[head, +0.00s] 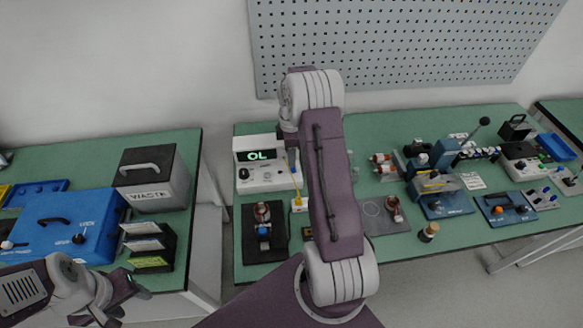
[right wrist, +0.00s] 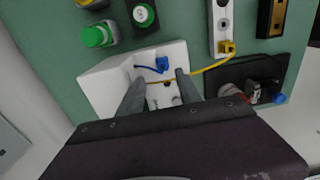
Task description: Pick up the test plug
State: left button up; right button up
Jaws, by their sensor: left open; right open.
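The test plug appears to be the small yellow plug (right wrist: 227,47), seated at the end of a white holder strip (right wrist: 223,20) in the right wrist view. In the head view the yellow plug (head: 298,203) shows beside the black stator fixture. A yellow cable (right wrist: 205,67) runs from it to the white tester (right wrist: 100,84). My right gripper (right wrist: 160,78) is open and empty over the tester, apart from the plug. In the head view my right arm hides most of that gripper. My left gripper (head: 112,298) is open and empty at the lower left.
The tester's display (head: 259,155) reads OL. A blue plug (right wrist: 162,63) sits on the tester. The stator fixture (head: 249,250) has a blue knob. Green knobs (right wrist: 97,36) lie close by.

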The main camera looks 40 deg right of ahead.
jog(key=f, duration=0.2)
jog(key=s+f, duration=0.1)
jog(key=f, duration=0.1)
jog(key=shift+d+p, duration=0.2)
jog(key=shift+p, duration=0.2)
jog(key=shift+w+f, duration=0.1)
jog(key=shift+f, duration=0.4)
grip_shut()
jog(key=shift+r, duration=0.1)
jog(key=shift+r, duration=0.5)
notch_tip(320, 180, up, 3)
jog(key=shift+f+b, duration=0.1)
jog(key=shift+b, duration=0.25)
jog(key=s+d+r+b, duration=0.1)
jog(key=s+d+r, duration=0.4)
jog(key=s, duration=0.5)
notch_tip(320, 180, up, 2)
jog(key=shift+d+r, duration=0.1)
jog(key=shift+d, duration=0.3)
